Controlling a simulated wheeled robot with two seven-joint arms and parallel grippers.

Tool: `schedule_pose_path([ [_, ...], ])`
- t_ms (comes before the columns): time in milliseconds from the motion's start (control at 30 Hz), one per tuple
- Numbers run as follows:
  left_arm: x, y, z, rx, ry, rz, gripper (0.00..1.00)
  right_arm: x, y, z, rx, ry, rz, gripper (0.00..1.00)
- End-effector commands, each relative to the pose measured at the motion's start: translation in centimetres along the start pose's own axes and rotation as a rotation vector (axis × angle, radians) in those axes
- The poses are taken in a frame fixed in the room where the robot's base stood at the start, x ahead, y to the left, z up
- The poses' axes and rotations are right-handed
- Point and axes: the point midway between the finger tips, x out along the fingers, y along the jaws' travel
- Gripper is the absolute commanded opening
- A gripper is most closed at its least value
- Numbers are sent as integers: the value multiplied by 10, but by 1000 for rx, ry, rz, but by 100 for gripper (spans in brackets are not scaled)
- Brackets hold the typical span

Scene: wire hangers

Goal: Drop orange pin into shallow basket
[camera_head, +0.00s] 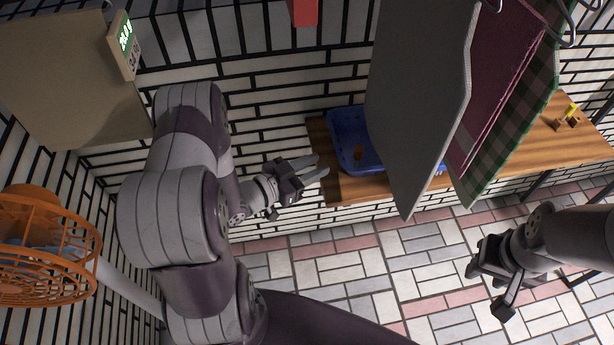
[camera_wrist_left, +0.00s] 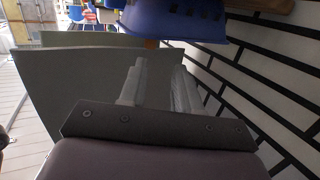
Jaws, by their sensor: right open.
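A blue basket (camera_head: 338,122) with low walls stands on the wooden shelf (camera_head: 377,187), partly hidden by hanging cloth. A small orange-brown patch (camera_head: 358,153) shows inside it; it may be the orange pin, but it is too small to be sure. My left gripper (camera_head: 322,166) is just left of the basket, its two fingers apart with nothing seen between them. In the left wrist view the basket (camera_wrist_left: 190,22) is ahead of the fingers, and a small orange spot (camera_wrist_left: 152,44) shows below its rim. My right gripper (camera_head: 485,290) is open and empty over the floor at lower right.
A grey cloth (camera_head: 415,90), a maroon cloth (camera_head: 500,75) and a green checked cloth (camera_head: 515,120) hang before the shelf. A yellow item (camera_head: 571,110) stands on the shelf's right part. An orange fan (camera_head: 45,245) is at far left. The tiled floor is clear.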

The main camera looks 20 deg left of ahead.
Motion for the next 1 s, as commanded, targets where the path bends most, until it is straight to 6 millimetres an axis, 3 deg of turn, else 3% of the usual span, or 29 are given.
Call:
schedule_pose_path([
  [100, 21, -32, -2, 65, -324, -107, 32, 0, 0, 0, 0, 0, 0, 43],
  [200, 8, -43, -13, 24, -665, -259, 32, 0, 0, 0, 0, 0, 0, 43],
  [267, -14, -31, -23, -50, -841, -333, 32, 0, 0, 0, 0, 0, 0, 43],
  [433, -80, 42, -46, -309, -1186, -400, 32, 0, 0, 0, 0, 0, 0, 43],
  [500, -97, 65, -52, -380, -1259, -393, 32, 0, 0, 0, 0, 0, 0, 43],
  [600, -108, 81, -55, -427, -1306, -384, 32, 0, 0, 0, 0, 0, 0, 43],
  [833, -110, 82, -56, -433, -1313, -384, 32, -1, 0, 0, 0, 0, 0, 43],
  [933, -112, 81, -75, -432, -1312, -384, 32, -21, 0, -2, 0, -1, 0, 43],
  [1000, -114, 80, -101, -432, -1312, -384, 32, -46, 0, -6, 0, 0, 0, 43],
])
